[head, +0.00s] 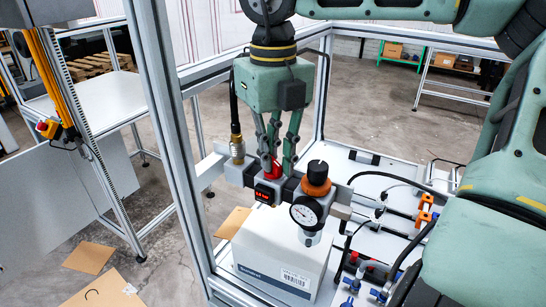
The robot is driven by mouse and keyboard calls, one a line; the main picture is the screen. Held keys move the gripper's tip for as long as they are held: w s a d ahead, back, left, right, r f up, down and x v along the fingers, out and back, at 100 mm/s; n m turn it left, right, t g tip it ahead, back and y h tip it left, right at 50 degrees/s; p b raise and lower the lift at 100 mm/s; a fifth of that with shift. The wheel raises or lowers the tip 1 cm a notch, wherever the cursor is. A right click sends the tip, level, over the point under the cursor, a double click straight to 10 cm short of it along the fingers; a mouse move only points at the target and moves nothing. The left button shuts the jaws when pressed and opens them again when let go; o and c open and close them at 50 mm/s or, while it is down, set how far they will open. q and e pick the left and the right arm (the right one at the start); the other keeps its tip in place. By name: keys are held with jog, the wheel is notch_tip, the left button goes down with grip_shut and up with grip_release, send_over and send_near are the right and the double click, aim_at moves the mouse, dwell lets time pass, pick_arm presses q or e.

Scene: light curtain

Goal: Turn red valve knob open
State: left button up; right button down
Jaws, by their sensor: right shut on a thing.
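The red valve knob (270,170) sits on the left part of a pneumatic regulator assembly. My right gripper (275,158) comes down from above with its green fingers around the knob and is shut on it. The fingers hide part of the knob, so its turned angle cannot be told. Beside it on the same unit are a red-lit display (264,193), a round pressure gauge (306,211) and a black-and-orange regulator knob (317,175). My left gripper is not in view.
A white box (280,255) stands just below the regulator. Aluminium frame posts (170,130) rise close on the left. Blue and orange fittings with black hoses (375,275) lie on the panel at right. An emergency stop button (42,126) is at far left.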

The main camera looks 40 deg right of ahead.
jog(key=n, duration=0.6)
dwell(0.6)
jog(key=c, duration=1.8)
grip_release()
jog(key=shift+r, duration=0.1)
notch_tip(320, 180, up, 12)
jog(key=shift+f, duration=0.1)
